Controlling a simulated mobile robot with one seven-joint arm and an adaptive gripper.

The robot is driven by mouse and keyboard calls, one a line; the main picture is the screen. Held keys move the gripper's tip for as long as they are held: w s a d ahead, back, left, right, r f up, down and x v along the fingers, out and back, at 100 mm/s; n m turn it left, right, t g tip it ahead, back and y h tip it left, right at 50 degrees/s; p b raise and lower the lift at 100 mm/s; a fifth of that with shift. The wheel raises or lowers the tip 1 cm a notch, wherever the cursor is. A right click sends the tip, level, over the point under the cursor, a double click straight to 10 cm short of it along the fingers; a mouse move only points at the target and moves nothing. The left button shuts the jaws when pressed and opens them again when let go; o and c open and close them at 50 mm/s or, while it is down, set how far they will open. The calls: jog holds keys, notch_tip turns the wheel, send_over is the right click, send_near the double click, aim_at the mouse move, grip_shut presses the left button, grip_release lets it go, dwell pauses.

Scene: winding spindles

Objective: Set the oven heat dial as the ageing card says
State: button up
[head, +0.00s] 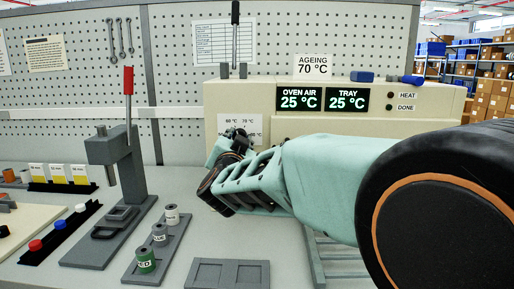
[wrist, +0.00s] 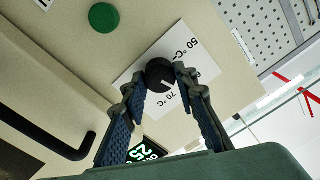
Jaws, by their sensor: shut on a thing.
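The ageing card (head: 312,65) stands on top of the cream oven (head: 275,95) and reads 70 °C. The black heat dial (wrist: 158,72) sits on a white scale plate (head: 240,122) with printed temperatures. In the wrist view my gripper (wrist: 161,77) has one finger on each side of the dial and is shut on it. The dial's white mark points toward the 70 °C print, as far as I can tell. In the head view my gripper (head: 220,160) hides the dial and the plate's lower part.
The oven air display (head: 299,99) and tray display (head: 347,99) both read 25 °C. The HEAT lamp (head: 390,95) looks dark. A green button (wrist: 104,17) and a black handle (wrist: 62,146) are on the oven front. A press (head: 115,160) and labelled spools (head: 146,259) stand left of my arm.

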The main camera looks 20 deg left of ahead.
jog(key=shift+m+b, duration=2.7)
jog(key=shift+m, duration=2.1)
jog(key=o, duration=1.2)
jog(key=shift+c, duration=0.2)
jog(key=v, duration=0.7)
jog(key=shift+s, duration=0.3)
jog(key=shift+r, duration=0.1)
